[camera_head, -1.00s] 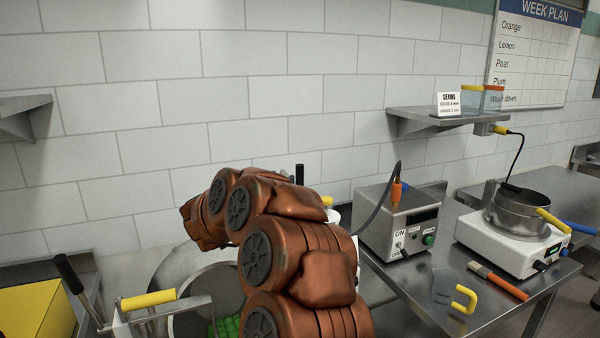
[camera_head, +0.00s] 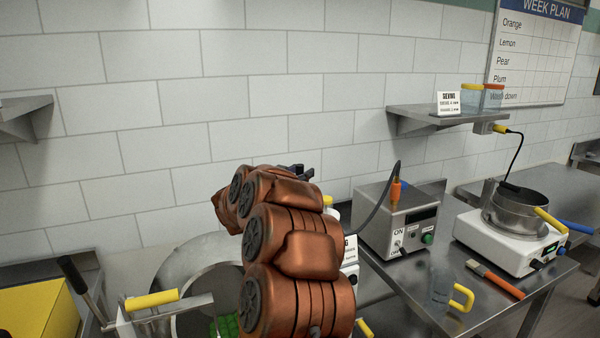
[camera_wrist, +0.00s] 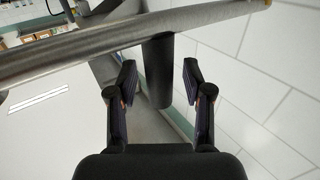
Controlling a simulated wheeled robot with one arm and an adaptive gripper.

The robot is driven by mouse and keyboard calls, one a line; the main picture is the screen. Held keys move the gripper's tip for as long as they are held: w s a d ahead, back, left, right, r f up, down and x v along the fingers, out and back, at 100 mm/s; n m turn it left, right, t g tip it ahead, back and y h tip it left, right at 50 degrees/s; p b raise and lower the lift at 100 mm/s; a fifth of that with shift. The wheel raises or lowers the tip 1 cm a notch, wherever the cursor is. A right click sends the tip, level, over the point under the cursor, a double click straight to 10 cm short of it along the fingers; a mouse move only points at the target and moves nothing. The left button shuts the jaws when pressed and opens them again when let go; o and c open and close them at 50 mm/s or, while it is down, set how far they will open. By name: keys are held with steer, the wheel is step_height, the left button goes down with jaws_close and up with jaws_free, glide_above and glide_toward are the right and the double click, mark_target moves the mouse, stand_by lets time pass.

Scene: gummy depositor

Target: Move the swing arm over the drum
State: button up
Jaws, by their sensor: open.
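The metal drum (camera_head: 185,262) stands at the lower left in the head view, with green pieces (camera_head: 224,326) in its mouth, partly hidden by my arm. In the wrist view a grey metal bar (camera_wrist: 120,42) crosses the top, and a dark upright cylinder (camera_wrist: 158,75) shows beside it, probably the swing arm and its handle. My gripper (camera_wrist: 160,78) is open, with one finger on each side of the dark cylinder; I cannot tell whether they touch it. In the head view only a small dark part of the gripper (camera_head: 298,171) shows above my arm.
A yellow-handled bar (camera_head: 150,299) and a black lever (camera_head: 72,273) stand beside the drum. A yellow box (camera_head: 38,312) is at far left. On the right, a steel table (camera_head: 415,290) holds a control box (camera_head: 395,222), a hotplate (camera_head: 505,245) with a pot, and a clear jug (camera_head: 441,290).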

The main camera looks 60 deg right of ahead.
steer(key=shift+c, duration=0.2)
jaws_close()
stand_by(0.5)
